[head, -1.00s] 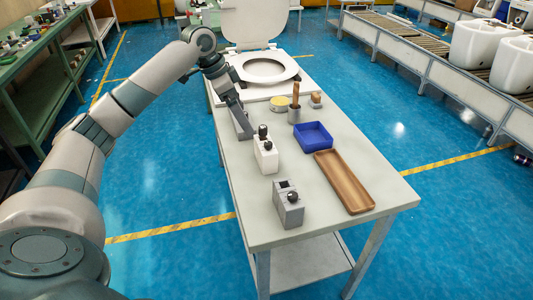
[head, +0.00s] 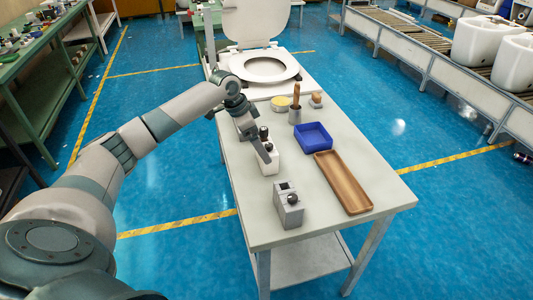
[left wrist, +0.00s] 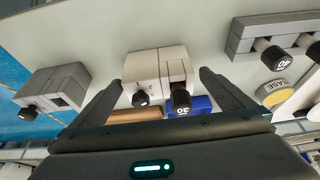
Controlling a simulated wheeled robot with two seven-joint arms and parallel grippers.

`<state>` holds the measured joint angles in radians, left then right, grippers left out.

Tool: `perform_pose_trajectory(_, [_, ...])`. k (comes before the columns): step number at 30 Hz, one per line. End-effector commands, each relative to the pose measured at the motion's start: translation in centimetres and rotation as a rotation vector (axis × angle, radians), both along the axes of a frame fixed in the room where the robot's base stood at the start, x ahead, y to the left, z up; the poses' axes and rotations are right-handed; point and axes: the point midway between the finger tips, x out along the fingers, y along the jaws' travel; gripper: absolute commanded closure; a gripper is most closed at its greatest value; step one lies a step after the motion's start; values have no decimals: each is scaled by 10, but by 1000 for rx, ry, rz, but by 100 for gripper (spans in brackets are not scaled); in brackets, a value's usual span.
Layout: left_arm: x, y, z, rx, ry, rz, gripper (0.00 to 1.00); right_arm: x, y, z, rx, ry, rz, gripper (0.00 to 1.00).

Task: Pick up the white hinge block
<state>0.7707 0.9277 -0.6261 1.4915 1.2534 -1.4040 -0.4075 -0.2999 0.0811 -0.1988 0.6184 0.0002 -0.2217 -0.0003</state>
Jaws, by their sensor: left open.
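The white hinge block (head: 271,165) stands on the table with two dark knobs on it, partly hidden by my gripper in the head view. In the left wrist view the white block (left wrist: 158,68) lies between the two dark fingers, with its knobs toward the gripper. My left gripper (head: 265,150) is open, with one finger on each side of the block. A gap shows between the block and each finger. My right gripper is in neither view.
A grey block (head: 288,207) with a knob stands nearer on the table. A blue tray (head: 313,137) and a wooden tray (head: 343,182) lie to the right. Another grey block (left wrist: 270,38) is beyond the right finger. The toilet seat (head: 266,69) is at the table's far end.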

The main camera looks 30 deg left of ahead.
Motion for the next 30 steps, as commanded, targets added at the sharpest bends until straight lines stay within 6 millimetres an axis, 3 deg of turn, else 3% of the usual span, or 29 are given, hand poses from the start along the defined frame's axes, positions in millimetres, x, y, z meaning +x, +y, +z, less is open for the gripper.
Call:
perform_pose_trajectory(16, [2, -4, -8, 1, 2, 0, 0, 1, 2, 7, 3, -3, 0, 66])
perform_pose_trajectory(22, [9, -14, -28, -1, 3, 1, 0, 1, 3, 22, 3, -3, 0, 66])
perform_pose_trajectory(30, [15, -18, -49, 2, -1, 0, 0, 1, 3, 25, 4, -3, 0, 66])
